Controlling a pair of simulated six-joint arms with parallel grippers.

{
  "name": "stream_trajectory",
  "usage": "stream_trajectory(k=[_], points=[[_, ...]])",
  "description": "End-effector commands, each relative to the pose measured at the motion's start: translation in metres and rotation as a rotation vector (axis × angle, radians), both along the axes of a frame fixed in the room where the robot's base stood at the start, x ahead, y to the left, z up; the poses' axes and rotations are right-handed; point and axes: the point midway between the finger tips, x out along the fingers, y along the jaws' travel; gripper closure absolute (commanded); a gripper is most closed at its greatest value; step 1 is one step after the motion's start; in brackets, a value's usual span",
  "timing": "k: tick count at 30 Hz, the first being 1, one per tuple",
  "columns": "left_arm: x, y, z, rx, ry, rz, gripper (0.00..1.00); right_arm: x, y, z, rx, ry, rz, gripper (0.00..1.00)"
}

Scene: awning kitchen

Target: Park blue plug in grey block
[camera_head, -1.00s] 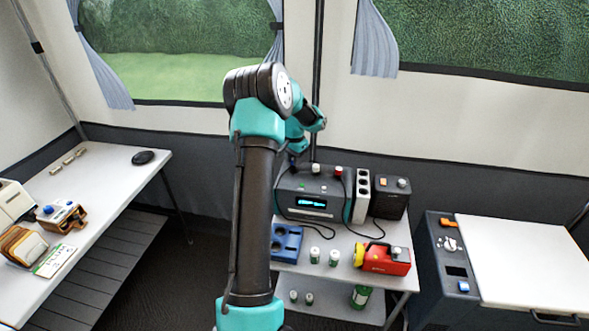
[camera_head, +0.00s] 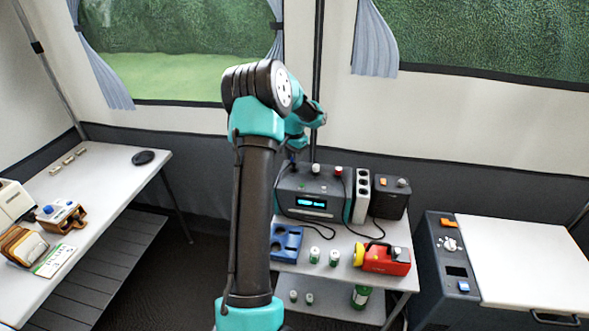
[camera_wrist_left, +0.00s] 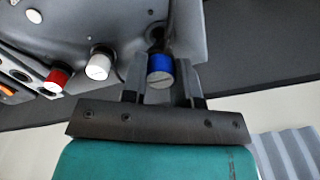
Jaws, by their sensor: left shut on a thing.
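The blue plug (camera_wrist_left: 160,68) sits between the two fingers of my left gripper (camera_wrist_left: 160,80), which is shut on it in the left wrist view. A dark cable runs up past the plug, beside a dark round opening in a grey surface. In the head view my left gripper (camera_head: 291,157) is above the rear left of a grey boxy unit (camera_head: 310,191) with a lit display. I cannot tell whether this unit is the grey block. My forearm hides part of that area. My right gripper is not in view.
A white plug (camera_wrist_left: 99,66) and a red plug (camera_wrist_left: 58,78) stand left of the blue plug in the wrist view. A pale socket strip (camera_head: 361,196), dark box (camera_head: 390,198), blue holder (camera_head: 287,241) and red lantern (camera_head: 385,260) share the table. Cables cross its middle.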

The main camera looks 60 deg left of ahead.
Motion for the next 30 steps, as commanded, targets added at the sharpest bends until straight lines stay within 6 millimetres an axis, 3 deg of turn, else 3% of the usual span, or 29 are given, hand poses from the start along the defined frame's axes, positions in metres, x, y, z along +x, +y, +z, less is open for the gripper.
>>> stream_trajectory(k=[5,11,30], points=[[0.0,0.0,0.007,0.002,-0.002,0.0,0.96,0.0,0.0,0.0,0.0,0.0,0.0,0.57],[0.001,0.0,0.032,0.002,-0.002,0.0,0.96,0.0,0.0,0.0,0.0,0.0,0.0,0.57],[0.086,-0.095,0.029,0.0,0.0,-0.004,0.96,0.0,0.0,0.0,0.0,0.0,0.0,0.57]])
